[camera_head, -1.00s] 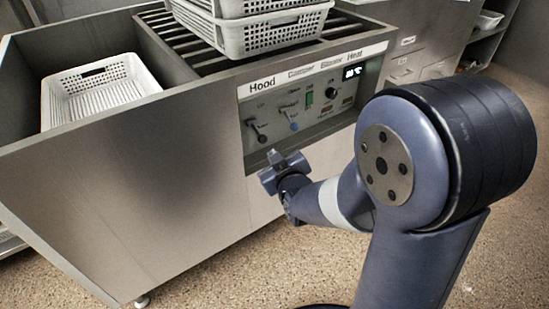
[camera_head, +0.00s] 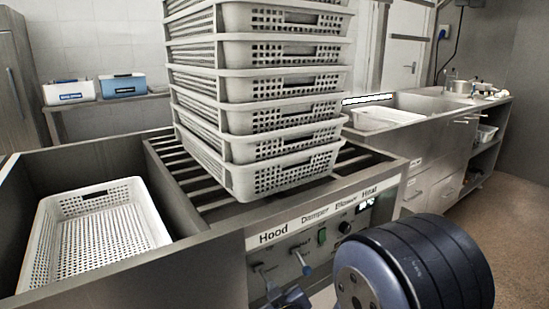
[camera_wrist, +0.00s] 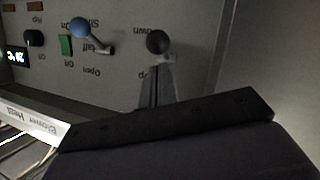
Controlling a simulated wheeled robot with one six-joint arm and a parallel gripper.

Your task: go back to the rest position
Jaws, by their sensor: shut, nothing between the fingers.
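My gripper (camera_head: 290,297) shows at the bottom edge of the head view, in front of the metal unit's control panel (camera_head: 335,232). Its lower part is cut off by the frame. In the wrist view, its narrow grey fingers (camera_wrist: 156,80) are together with nothing held. They point toward a lever with a black ball knob (camera_wrist: 158,42); whether they touch it cannot be told. A lever with a blue knob (camera_wrist: 81,27) and a green switch (camera_wrist: 66,45) are beside it. The wrist view shows the panel upside down.
A tall stack of white perforated baskets (camera_head: 285,87) stands on the unit's slatted top (camera_head: 183,170). A single white basket (camera_head: 98,232) lies in the left bay. A sink counter (camera_head: 440,125) stands at the back right. Floor (camera_head: 500,215) is clear at the right.

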